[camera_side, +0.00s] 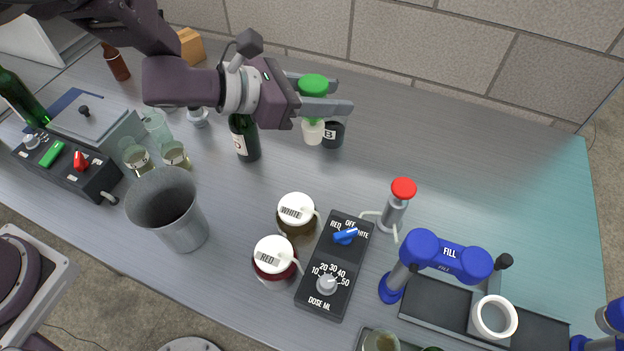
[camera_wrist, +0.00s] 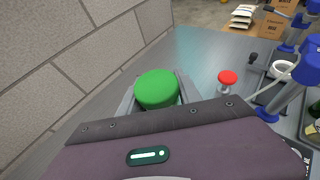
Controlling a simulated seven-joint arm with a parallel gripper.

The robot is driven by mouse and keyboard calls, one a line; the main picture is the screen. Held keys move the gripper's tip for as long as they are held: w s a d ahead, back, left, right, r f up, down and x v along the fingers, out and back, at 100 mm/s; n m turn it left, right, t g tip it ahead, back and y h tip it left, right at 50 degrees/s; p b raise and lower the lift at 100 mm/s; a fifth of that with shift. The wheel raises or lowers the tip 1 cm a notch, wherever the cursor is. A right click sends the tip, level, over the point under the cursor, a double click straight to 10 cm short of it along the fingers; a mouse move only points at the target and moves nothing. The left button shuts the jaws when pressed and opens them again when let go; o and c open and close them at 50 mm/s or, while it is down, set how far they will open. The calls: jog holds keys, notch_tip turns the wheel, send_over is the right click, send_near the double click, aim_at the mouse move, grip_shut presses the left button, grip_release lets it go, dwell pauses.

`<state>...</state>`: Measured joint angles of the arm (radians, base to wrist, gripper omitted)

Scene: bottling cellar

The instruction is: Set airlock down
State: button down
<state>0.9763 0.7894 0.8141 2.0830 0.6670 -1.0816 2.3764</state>
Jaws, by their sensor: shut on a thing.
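The airlock (camera_side: 313,86) has a round green cap and a pale lower body. My gripper (camera_side: 328,95) is shut on it near the back of the bench, with one finger on each side of the cap. The airlock looks upright; I cannot tell whether its base touches the bench. In the wrist view the green cap (camera_wrist: 157,88) shows between the fingers of my gripper (camera_wrist: 156,92), and its lower body is hidden.
A dark jar marked B (camera_side: 334,133) stands right beside the airlock's lower body. A green bottle (camera_side: 244,139) stands to the left. A red-topped post (camera_side: 395,208) and the blue FILL station (camera_side: 447,256) are to the right. The back right bench is clear.

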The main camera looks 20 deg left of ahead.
notch_tip(320, 180, down, 14)
jog(key=shift+r, duration=0.25)
jog(key=shift+f, duration=0.1)
jog(key=c, duration=0.8)
grip_release()
jog(key=shift+c, duration=0.2)
jog(key=v, duration=1.2)
jog(key=shift+a, duration=0.1)
